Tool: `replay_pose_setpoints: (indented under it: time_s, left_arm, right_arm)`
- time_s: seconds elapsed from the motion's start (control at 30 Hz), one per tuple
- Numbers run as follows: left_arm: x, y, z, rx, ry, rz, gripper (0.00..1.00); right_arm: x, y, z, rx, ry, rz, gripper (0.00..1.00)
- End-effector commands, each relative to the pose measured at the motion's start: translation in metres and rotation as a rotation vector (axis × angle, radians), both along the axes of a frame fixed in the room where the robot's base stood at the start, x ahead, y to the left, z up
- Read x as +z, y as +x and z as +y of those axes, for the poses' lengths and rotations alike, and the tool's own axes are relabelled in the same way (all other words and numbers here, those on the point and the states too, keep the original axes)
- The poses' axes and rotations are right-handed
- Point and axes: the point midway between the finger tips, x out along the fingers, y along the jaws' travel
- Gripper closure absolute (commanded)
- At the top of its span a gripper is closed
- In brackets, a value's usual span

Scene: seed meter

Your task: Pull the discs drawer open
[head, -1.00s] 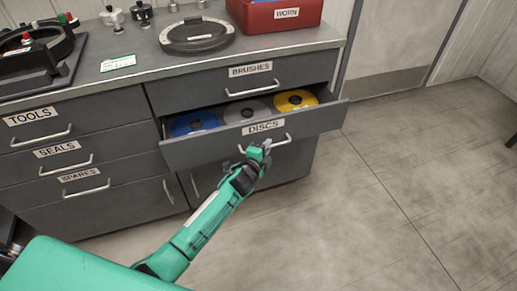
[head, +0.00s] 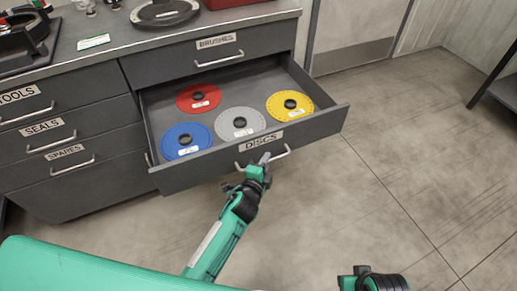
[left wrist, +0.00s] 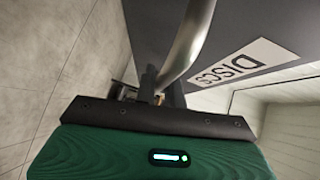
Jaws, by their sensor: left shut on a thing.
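The discs drawer (head: 300,132) stands well out from the cabinet in the head view, with its DISCS label (head: 265,141) on the front. Inside lie a red disc (head: 190,99), a blue disc (head: 172,146), a grey disc (head: 227,119) and a yellow disc (head: 302,107). My left gripper (head: 258,166) is shut on the drawer's bar handle (head: 281,154). In the left wrist view the handle (left wrist: 187,42) runs down to the fingers, which are partly hidden behind the gripper body. Part of my right arm (head: 375,280) shows at the bottom edge; its fingers are not visible.
The closed BRUSHES drawer (head: 240,58) is above. Closed TOOLS, SEALS (head: 60,147) and SPARES drawers are at left. The worktop (head: 125,50) holds a dark round part (head: 165,12). Floor at right (head: 400,160) is open, with a dark shelf (head: 497,90) at the far right edge.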

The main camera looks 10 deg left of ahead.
Motion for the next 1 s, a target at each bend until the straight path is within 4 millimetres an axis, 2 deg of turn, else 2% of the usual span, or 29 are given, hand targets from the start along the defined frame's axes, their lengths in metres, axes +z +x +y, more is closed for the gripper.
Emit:
replay_pose_setpoints:
  time_s: [0.1,0.3,0.77,0.8,0.9,1.0]
  left_arm:
    - [-0.001,-0.016,-0.01,0.0,-0.002,0.002,1.0]
    - [-0.001,-0.029,-0.019,0.001,0.0,0.001,1.0]
    - [-0.001,-0.033,-0.022,0.0,0.001,0.001,1.0]
    - [-0.001,-0.033,-0.022,0.0,0.001,0.001,0.85]
    - [-0.001,-0.033,-0.022,0.0,0.001,0.001,0.68]
    - [-0.001,-0.032,-0.022,0.0,0.001,0.001,0.68]
  right_arm:
    - [0.001,0.001,0.0,0.0,0.001,-0.003,0.64]
    - [0.005,0.002,0.001,-0.001,0.003,-0.012,0.64]
    - [0.002,-0.004,0.0,-0.001,0.002,0.002,0.64]
    - [0.002,-0.004,0.0,-0.001,0.002,0.002,0.64]
    - [0.002,-0.004,0.0,-0.001,0.002,0.002,0.64]
    - [0.002,-0.004,0.0,-0.001,0.002,0.001,0.64]
